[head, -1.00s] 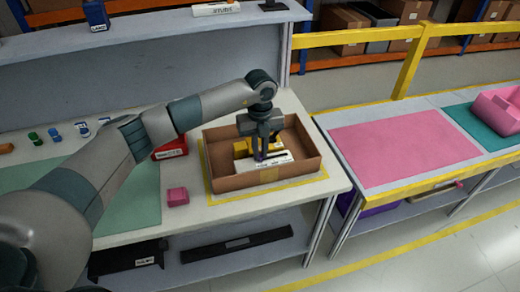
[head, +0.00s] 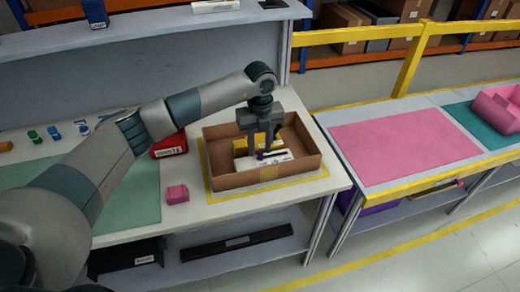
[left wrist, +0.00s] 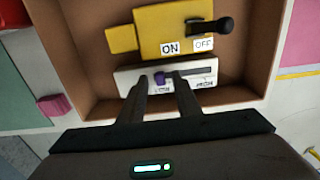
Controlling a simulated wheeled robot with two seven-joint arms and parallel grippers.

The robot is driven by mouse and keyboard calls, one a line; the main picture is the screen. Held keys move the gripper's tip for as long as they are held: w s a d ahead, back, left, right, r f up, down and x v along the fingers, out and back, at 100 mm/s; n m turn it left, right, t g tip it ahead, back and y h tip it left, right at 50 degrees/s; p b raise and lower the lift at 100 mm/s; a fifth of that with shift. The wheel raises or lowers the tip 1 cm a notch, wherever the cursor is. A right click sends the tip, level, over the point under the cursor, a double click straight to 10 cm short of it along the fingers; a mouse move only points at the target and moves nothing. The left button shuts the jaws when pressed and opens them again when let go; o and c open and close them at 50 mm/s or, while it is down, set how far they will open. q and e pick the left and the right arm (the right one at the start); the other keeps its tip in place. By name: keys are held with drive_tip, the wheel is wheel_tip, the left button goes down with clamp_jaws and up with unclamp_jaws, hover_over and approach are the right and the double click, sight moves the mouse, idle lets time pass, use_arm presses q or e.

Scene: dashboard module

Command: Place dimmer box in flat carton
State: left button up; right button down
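The dimmer box, white with a slider track and a purple knob (left wrist: 160,78), lies in the flat carton. In the head view the box (head: 283,156) is partly hidden by my gripper. The flat carton (head: 235,180) is an open brown tray on the bench; its floor (left wrist: 85,50) shows around the boxes in the left wrist view. My left gripper (head: 264,150) points down into the carton over the dimmer box. Its two fingers (left wrist: 163,88) are apart, with the knob showing between the tips; contact cannot be told. My right gripper is out of view.
A yellow switch box (left wrist: 170,32) marked ON and OFF lies in the carton beside the dimmer box. A pink block (head: 177,193) and a red box (head: 170,146) stand left of the carton. The carton walls surround my gripper. A pink mat (head: 405,145) lies bare on the right table.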

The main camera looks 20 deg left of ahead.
use_arm(q)
wheel_tip(320, 180, up, 11)
drive_tip(key=b, duration=0.2)
drive_tip(key=shift+f+b, duration=0.15)
drive_tip(key=shift+b, duration=0.25)
